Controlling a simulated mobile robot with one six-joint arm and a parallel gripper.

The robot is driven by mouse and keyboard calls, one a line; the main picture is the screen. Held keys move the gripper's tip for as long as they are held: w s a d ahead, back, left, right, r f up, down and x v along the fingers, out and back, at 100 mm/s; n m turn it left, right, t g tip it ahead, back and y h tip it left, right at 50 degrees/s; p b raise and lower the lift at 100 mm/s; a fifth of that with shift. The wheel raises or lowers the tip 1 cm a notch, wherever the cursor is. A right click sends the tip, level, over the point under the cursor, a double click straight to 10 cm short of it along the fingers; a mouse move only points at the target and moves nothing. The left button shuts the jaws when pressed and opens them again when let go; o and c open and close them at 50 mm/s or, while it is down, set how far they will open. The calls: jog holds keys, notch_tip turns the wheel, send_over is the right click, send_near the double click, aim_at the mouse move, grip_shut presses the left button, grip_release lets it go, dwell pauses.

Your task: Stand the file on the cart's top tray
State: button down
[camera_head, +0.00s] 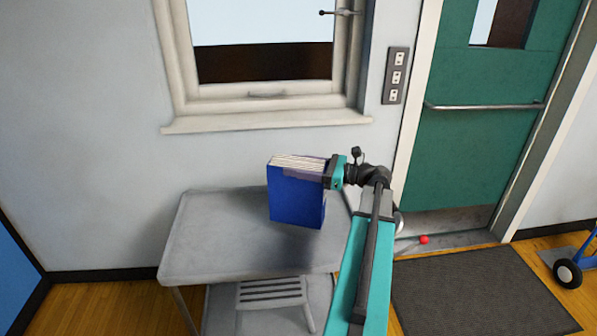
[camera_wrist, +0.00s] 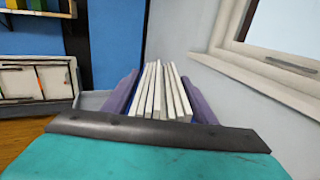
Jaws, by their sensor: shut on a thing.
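The file (camera_head: 296,197) is a blue upright box-like folder with white sheets showing at its top. My gripper (camera_head: 318,172) is shut on its upper right part. The file hangs over the right half of the cart's grey top tray (camera_head: 215,235), with a dark shadow below it. It looks a little above the tray, though contact is hard to tell. In the wrist view the white sheets (camera_wrist: 160,90) stand between two purple-blue sides, beyond my gripper's dark edge. The file's lower part is hidden there.
The top tray is otherwise bare, with free room left of the file. A grey slatted stool-like thing (camera_head: 272,290) is below the tray's front edge. The wall and window sill (camera_head: 265,121) are behind. A dark mat (camera_head: 475,290) lies at right.

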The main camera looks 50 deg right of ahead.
jog(key=shift+w+d, duration=0.7)
jog(key=shift+d, duration=0.2)
jog(key=shift+f, duration=0.15)
jog(key=shift+f+p, duration=0.5)
jog(key=shift+f, duration=1.25)
jog(key=c, duration=0.8)
grip_release()
jog(key=shift+o, duration=0.2)
jog(key=b+v, duration=0.2)
jog(key=v, duration=1)
